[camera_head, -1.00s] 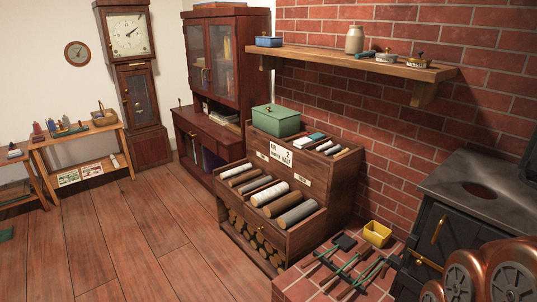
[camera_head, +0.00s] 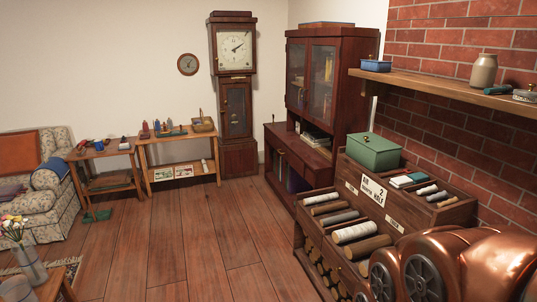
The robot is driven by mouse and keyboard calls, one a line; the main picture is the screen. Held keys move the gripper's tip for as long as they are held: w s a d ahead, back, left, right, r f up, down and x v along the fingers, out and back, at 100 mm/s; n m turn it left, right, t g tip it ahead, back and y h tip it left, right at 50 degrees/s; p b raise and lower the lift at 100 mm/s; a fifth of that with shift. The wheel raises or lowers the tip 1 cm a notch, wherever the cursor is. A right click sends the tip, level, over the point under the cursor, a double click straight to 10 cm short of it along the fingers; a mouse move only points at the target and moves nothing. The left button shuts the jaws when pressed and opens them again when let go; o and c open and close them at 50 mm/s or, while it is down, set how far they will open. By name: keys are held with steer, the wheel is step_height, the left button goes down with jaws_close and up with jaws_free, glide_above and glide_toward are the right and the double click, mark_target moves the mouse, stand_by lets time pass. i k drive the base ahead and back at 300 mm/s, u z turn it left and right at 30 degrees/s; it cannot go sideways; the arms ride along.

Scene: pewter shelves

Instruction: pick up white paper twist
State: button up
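I cannot single out a white paper twist for sure. Small pale items show in the head view: a white upright piece (camera_head: 204,165) at the lower shelf of the far side table, and a pale item (camera_head: 124,143) on the smaller table to its left. Larger white rolls (camera_head: 354,232) lie in the wooden roll stand at right, and smaller white rolls (camera_head: 426,190) lie in its upper tray. All are too small or too far off to tell whether any is twisted paper. My gripper is not in view.
A wooden side table (camera_head: 150,150) stands by the longcase clock (camera_head: 232,90). A dark cabinet (camera_head: 320,100) stands right of it. A patterned sofa (camera_head: 45,205) and a vase of flowers (camera_head: 28,262) are at left. The plank floor (camera_head: 190,235) between is clear.

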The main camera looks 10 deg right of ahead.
mark_target(434, 188)
steer(key=u, duration=0.45)
steer(key=i, duration=1.75)
steer(key=z, duration=0.6)
steer(key=i, duration=1.45)
steer(key=z, duration=1.25)
steer(key=i, duration=0.35)
steer(key=z, duration=0.2)
